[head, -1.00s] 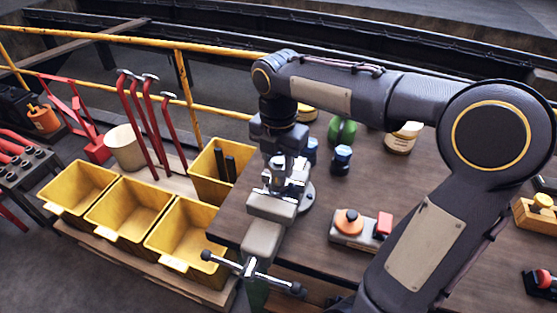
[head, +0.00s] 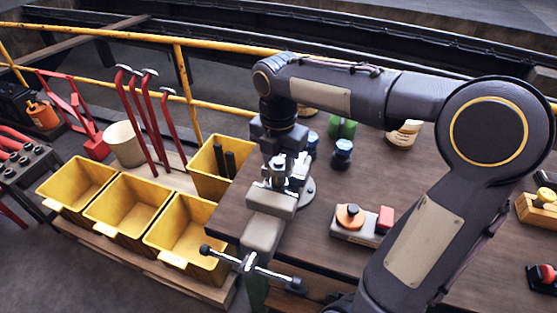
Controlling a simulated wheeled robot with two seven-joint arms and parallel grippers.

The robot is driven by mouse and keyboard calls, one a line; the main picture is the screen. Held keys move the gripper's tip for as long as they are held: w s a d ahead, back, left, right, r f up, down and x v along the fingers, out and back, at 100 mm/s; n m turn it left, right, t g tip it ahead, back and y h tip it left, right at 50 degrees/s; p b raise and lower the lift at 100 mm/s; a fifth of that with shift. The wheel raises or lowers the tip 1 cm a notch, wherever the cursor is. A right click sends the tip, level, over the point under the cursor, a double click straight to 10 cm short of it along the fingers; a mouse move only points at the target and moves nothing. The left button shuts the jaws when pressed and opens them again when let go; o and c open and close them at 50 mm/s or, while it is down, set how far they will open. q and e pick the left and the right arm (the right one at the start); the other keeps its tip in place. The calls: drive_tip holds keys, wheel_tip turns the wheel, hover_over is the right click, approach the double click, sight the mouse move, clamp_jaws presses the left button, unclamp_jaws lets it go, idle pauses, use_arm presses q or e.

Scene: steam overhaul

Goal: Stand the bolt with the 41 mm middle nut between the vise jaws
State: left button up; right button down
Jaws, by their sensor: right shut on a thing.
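The vise (head: 266,232) is fixed at the left front corner of the wooden bench, its handle bar sticking out toward the front. My right gripper (head: 280,172) points down just above the vise jaws. It is shut on a bright metal bolt (head: 277,184), which looks upright at the jaws. The gripper and the vise's front block hide much of the bolt, so I cannot tell whether it touches the jaws or the vise floor. The nut's size cannot be read. My left gripper is not in view.
Yellow bins (head: 185,238) stand left of the bench, with red-handled hammers (head: 147,120) behind them. On the bench (head: 325,200) are blue-capped bottles (head: 342,153), a green container (head: 345,128), a pale jar (head: 404,136) and an orange-knobbed device (head: 352,220). A yellow railing (head: 186,78) runs behind.

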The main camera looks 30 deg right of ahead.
drive_tip(key=shift+f+b, duration=0.55)
drive_tip(key=shift+f, duration=0.25)
drive_tip(key=c, duration=0.8)
unclamp_jaws()
drive_tip(key=shift+c, duration=0.2)
wheel_tip(320, 180, up, 8)
drive_tip(key=p, duration=0.7)
drive_tip(key=shift+p, duration=0.3)
